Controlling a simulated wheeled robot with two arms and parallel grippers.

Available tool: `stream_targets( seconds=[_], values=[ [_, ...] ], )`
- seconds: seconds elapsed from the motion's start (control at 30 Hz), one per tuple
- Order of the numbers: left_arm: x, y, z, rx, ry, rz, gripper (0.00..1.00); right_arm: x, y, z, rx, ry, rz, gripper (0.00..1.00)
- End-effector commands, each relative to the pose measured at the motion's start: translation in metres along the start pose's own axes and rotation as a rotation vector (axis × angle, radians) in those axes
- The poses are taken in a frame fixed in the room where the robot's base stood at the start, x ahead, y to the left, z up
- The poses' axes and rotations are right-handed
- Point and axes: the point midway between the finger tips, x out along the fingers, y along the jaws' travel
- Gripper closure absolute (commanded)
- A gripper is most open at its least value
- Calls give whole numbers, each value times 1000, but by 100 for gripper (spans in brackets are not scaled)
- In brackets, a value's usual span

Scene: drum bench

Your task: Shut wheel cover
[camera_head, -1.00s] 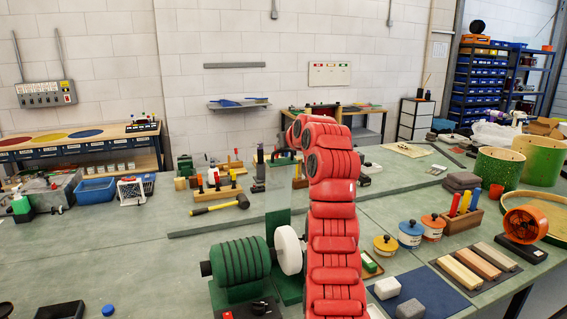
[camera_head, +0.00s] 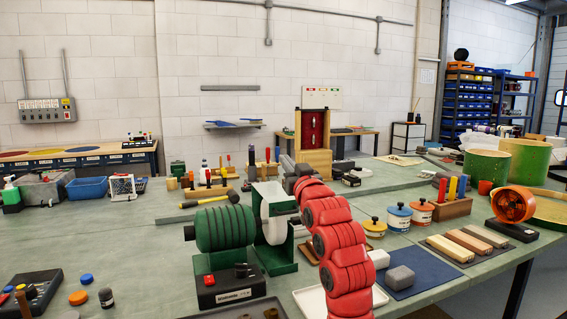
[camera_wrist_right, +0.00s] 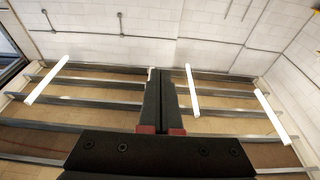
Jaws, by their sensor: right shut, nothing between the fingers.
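The bench grinder has a ribbed green motor body (camera_head: 222,230) and a pale wheel (camera_head: 272,208) at its right end, beside an upright green guard (camera_head: 278,258). A clear cover over the wheel is hard to make out, so I cannot tell its angle. My right gripper (camera_head: 286,163) is at the end of the red arm, just above and right of the wheel. I cannot tell whether it touches the cover. In the right wrist view its dark fingers (camera_wrist_right: 166,100) are together and empty, against ceiling beams. My left gripper is out of view.
A black switch box (camera_head: 228,287) with a red button is in front of the motor. A hammer (camera_head: 210,200) lies behind it. Paint pots (camera_head: 398,216), a blue mat (camera_head: 405,278) and wooden blocks (camera_head: 470,243) are to the right.

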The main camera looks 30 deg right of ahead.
Motion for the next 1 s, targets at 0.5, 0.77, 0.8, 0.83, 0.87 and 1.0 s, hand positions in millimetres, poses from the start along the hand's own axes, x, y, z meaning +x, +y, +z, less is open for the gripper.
stream_targets(
  seconds=[0.5, 0.77, 0.8, 0.83, 0.87, 1.0],
  values=[
    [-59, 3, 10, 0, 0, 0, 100, -56, 0, 93, 1, 342, -1, 100],
    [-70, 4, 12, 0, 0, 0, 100, -63, 1, 120, 0, 342, 0, 100],
    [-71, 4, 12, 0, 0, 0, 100, -64, 1, 122, 0, 342, 0, 100],
    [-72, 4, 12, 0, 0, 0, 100, -64, 1, 124, 0, 341, 0, 100],
    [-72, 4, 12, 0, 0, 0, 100, -64, 1, 125, 0, 341, 0, 100],
    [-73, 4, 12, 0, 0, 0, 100, -64, 1, 130, 0, 338, 0, 100]
  ],
)
